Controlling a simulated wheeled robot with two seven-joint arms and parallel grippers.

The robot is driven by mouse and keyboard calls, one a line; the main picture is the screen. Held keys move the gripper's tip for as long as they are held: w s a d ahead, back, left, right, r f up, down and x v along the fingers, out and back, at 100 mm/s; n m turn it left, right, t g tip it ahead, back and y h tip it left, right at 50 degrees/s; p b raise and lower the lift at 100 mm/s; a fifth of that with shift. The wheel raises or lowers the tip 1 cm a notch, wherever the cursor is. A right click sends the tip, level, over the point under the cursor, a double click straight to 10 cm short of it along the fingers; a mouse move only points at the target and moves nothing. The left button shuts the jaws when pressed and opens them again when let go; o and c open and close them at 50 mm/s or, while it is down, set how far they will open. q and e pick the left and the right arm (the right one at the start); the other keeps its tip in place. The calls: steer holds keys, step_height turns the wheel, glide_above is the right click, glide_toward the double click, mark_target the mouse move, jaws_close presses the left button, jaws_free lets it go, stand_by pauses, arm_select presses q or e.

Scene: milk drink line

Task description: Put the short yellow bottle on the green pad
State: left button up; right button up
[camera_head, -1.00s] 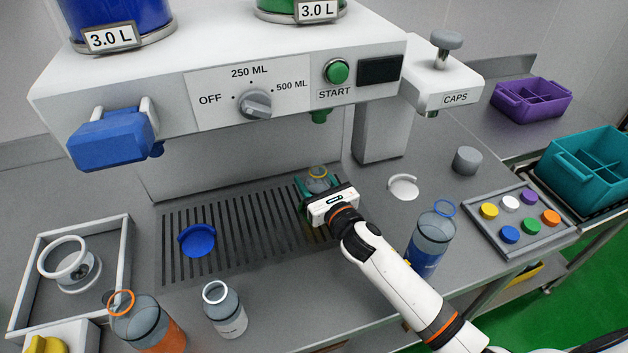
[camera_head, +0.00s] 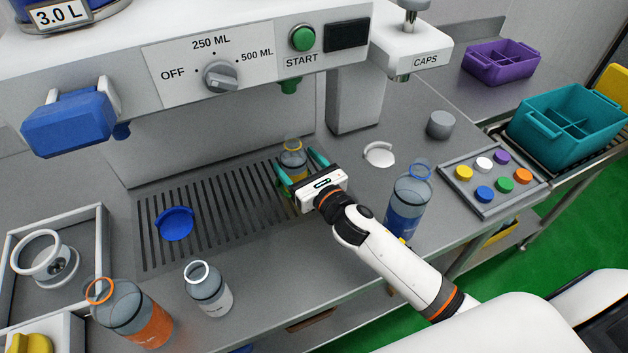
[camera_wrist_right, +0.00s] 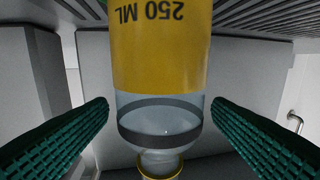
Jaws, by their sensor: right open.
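The short yellow bottle (camera_head: 292,161) stands upright on the grated area under the green nozzle, with a clear upper part and a yellow neck ring. Its yellow band reads 250 ML, upside down in the right wrist view (camera_wrist_right: 160,52). My right gripper (camera_head: 299,165) is open, with a green finger on each side of the bottle. The wrist view shows gaps between both fingers and the bottle. My left gripper is not in view.
A round blue pad (camera_head: 174,224) lies on the grate to the left. A blue bottle (camera_head: 408,202) stands close to my right forearm. A grey bottle (camera_head: 208,289) and an orange bottle (camera_head: 133,314) stand at the front. A cap tray (camera_head: 489,206) is at right.

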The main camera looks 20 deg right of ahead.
steer(key=b+v, duration=0.1)
steer(key=v, duration=0.5)
steer(key=shift+s+f, duration=0.1)
steer(key=shift+s, duration=0.25)
steer(key=shift+s+d, duration=0.2)
steer(key=shift+s, duration=0.4)
